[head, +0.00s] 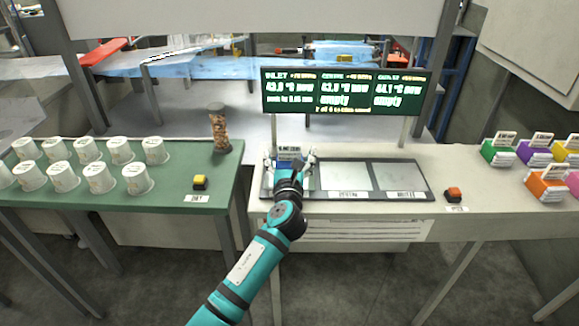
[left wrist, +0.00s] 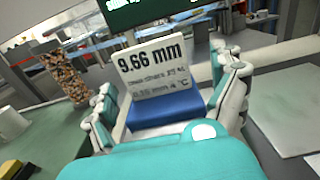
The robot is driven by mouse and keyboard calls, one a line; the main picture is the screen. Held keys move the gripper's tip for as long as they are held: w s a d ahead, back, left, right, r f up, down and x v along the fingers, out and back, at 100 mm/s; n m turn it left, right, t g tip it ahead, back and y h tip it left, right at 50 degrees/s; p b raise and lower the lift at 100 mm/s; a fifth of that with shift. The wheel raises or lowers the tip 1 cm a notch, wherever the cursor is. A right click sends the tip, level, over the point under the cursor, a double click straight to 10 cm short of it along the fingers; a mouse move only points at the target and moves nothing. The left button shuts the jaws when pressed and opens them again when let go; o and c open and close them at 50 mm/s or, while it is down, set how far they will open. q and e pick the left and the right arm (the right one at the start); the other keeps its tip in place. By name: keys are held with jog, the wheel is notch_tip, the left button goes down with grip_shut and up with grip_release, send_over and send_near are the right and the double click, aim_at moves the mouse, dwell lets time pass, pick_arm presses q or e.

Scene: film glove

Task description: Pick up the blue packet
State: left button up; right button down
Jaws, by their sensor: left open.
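The blue packet (left wrist: 165,114) stands on the left pad of the grey plate, with a white card reading "9.66 mm" upright on it. In the head view the packet is mostly hidden behind my left gripper (head: 291,157). In the left wrist view my left gripper (left wrist: 166,95) is open, with one finger on each side of the packet. A gap shows between packet and right finger; contact on the left is unclear. My right gripper is in neither view.
The grey plate (head: 309,192) has two empty pads on the right. A green screen (head: 345,92) stands behind. White cups (head: 101,178) and a bead-filled jar (head: 220,131) stand on the green table. Coloured packets (head: 547,187) with cards stand far right, past an orange button (head: 453,194).

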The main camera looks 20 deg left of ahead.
pick_arm(q)
jog(key=c, duration=1.4)
jog(key=shift+r, duration=0.1)
